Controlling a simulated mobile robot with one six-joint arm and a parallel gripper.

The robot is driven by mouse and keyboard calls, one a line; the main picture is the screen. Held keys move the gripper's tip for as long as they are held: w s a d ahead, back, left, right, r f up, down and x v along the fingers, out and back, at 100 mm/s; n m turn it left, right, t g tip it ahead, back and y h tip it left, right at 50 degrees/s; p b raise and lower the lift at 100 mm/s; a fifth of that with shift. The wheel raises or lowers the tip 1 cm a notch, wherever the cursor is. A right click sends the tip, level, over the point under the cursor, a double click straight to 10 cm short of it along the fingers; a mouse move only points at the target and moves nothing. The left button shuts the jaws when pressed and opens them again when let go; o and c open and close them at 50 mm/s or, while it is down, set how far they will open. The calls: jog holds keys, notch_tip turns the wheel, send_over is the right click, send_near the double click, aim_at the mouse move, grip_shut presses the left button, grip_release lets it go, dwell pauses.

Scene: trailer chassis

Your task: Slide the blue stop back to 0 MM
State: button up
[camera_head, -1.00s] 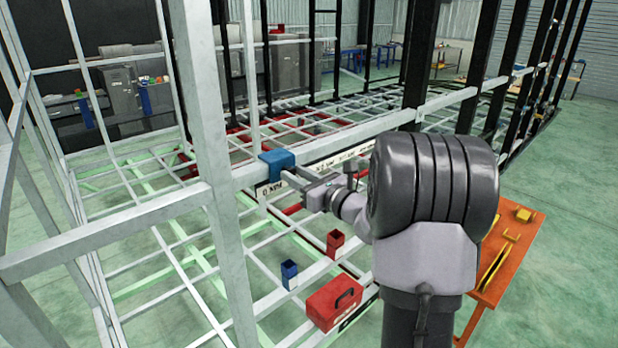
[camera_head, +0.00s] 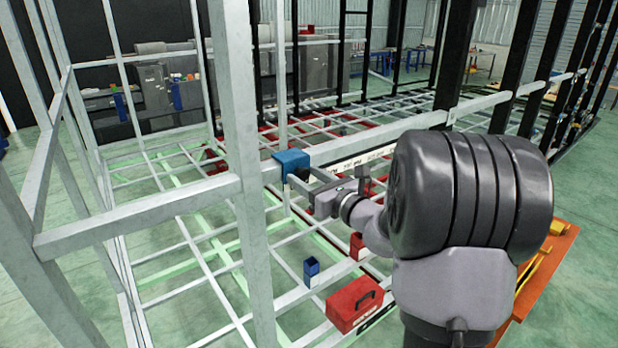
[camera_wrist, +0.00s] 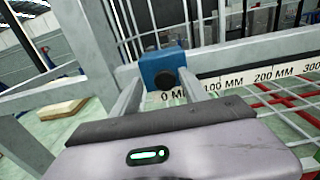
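The blue stop (camera_head: 291,161) sits over the pale horizontal rail, just right of the near upright post. In the wrist view the stop (camera_wrist: 163,67) has a round black knob on its near face. The 0 MM mark (camera_wrist: 174,96) shows just below the stop, toward its right side. My gripper (camera_head: 307,180) reaches to the stop from the right. In the wrist view its two fingers are spread, one to each side of the stop, with the right fingertip overlapping its right edge. I cannot tell whether either finger touches it.
The scale strip (camera_wrist: 240,78) runs right along the rail with 100, 200 and 300 MM marks. The grey upright post (camera_head: 243,150) stands close left of the stop. Below are a red toolbox (camera_head: 354,304), a small blue bin (camera_head: 311,271) and an orange table (camera_head: 545,275).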

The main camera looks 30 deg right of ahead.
jog(key=shift+s+d, duration=0.1)
jog(key=shift+d, duration=0.1)
jog(key=shift+s, duration=0.35)
jog(key=s+d+b, duration=0.1)
jog(key=s+b, duration=0.1)
jog(key=s, duration=1.4)
jog(key=shift+s, duration=0.25)
jog(key=shift+d, duration=0.1)
